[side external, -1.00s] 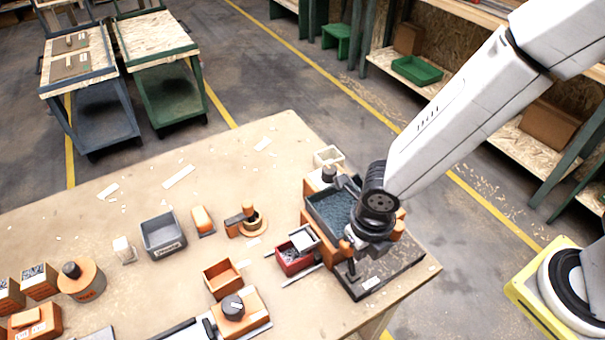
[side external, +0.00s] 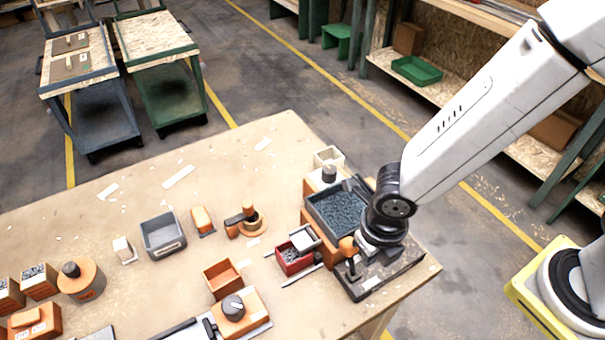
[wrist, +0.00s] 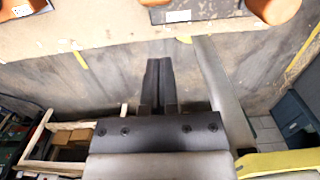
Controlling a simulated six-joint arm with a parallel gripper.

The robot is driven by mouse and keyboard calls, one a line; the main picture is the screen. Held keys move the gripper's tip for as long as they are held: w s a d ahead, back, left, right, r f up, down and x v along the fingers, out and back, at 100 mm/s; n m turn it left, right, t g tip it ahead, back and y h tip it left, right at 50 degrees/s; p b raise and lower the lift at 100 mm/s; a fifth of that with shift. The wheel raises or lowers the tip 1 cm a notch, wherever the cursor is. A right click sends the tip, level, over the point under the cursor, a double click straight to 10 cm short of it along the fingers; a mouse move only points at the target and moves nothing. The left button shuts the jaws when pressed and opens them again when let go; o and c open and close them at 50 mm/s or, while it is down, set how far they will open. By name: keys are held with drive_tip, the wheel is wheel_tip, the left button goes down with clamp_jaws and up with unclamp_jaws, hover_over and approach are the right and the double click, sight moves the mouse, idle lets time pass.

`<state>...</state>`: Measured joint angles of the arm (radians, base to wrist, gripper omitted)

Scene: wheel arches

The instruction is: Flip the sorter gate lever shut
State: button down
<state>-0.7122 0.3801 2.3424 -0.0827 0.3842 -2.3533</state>
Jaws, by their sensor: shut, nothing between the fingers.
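The sorter at the table's right corner has a dark base (side external: 385,277) with a white label and a bin of blue-grey granules (side external: 338,212). A small dark upright lever-like part (side external: 352,268) stands on the base, below an orange rounded part (side external: 347,245). I cannot tell for sure which is the gate lever, or its position. My gripper (side external: 378,243) is over the base, right of these parts; its fingertips are hidden there. In the wrist view my gripper (wrist: 158,62) is shut and empty, pointing towards the labelled dark block (wrist: 195,12) at the table edge, apart from it in the picture.
A red box (side external: 293,262) with granules and a pale lid-like piece stands left of the sorter. An orange block with a black knob (side external: 233,307) and a grey bin (side external: 163,236) are farther left. Bare table (side external: 250,165) lies behind them.

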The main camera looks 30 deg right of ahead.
drive_tip(key=w+r, duration=0.5)
drive_tip(key=r, duration=0.3)
drive_tip(key=shift+w+d, duration=0.1)
idle(0.5)
drive_tip(key=d+m+t, duration=0.1)
drive_tip(key=d+m, duration=0.9)
drive_tip(key=m, duration=0.8)
drive_tip(key=s+d+f+m+t, duration=0.1)
drive_tip(key=d+m, duration=0.9)
drive_tip(key=m, duration=0.8)
drive_tip(key=shift+s, duration=0.15)
drive_tip(key=shift+f, duration=0.1)
